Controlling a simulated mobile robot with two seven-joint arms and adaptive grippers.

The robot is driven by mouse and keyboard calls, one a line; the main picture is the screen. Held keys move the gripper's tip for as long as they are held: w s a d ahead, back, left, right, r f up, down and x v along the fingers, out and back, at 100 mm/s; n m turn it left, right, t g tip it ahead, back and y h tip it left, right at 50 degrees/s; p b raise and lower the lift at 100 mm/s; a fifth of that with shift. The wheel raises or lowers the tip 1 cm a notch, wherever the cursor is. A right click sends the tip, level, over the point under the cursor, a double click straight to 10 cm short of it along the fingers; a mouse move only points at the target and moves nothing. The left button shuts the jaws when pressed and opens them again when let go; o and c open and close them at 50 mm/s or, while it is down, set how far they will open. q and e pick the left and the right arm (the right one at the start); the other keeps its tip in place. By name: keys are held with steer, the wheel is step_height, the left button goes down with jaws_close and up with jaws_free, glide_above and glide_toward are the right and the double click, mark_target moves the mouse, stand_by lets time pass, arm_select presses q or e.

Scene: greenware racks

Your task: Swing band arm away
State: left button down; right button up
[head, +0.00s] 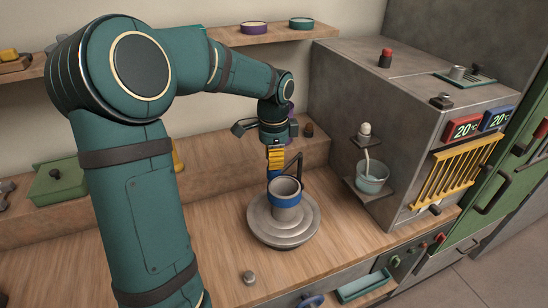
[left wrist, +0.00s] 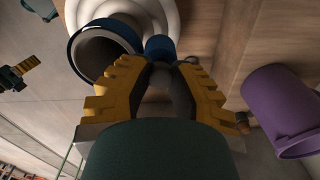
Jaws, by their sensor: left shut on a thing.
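A grey cup with a blue band (head: 285,192) stands upright on a round grey wheel (head: 283,228) on the bench. It also shows in the left wrist view (left wrist: 98,50). A black band arm (head: 297,164) rises behind the cup. A small blue roller (left wrist: 158,46) sits close beside the cup. My left gripper (head: 275,168) is just behind the cup. Its yellow fingers (left wrist: 172,72) are shut on a dark part of the band arm, mostly hidden between them. Part of what looks like my right gripper (left wrist: 24,72) shows at the left wrist view's edge; its jaws are unclear.
A purple cup (left wrist: 284,108) stands near the left gripper. A grey kiln-like cabinet (head: 345,85) with a small shelf and glass bowl (head: 373,178) is at the right. A small knob (head: 248,278) lies on the front bench. A green box (head: 58,185) is at the left.

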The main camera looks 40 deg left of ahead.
arm_select(q)
steer(key=shift+s+a+r+m+p, duration=0.1)
steer(key=shift+a+m+p, duration=0.4)
steer(key=shift+a+p, duration=0.15)
steer(key=w+a+m+p, duration=0.1)
steer(key=a+m+p, duration=0.4)
steer(key=a, duration=0.1)
steer(key=shift+w+a+m, duration=0.25)
steer(key=shift+w+m, duration=0.05)
arm_select(e)
step_height(320, 180, up, 6)
steer(key=w, duration=0.2)
steer(key=shift+d+r+t, duration=0.2)
steer(key=shift+t, duration=0.1)
arm_select(q)
steer(key=c, duration=0.7)
jaws_free()
steer(key=shift+w+a+f, duration=0.1)
steer(key=shift+f, duration=0.1)
steer(key=shift+c, duration=0.2)
steer(key=shift+r, duration=0.15)
step_height(320, 180, up, 12)
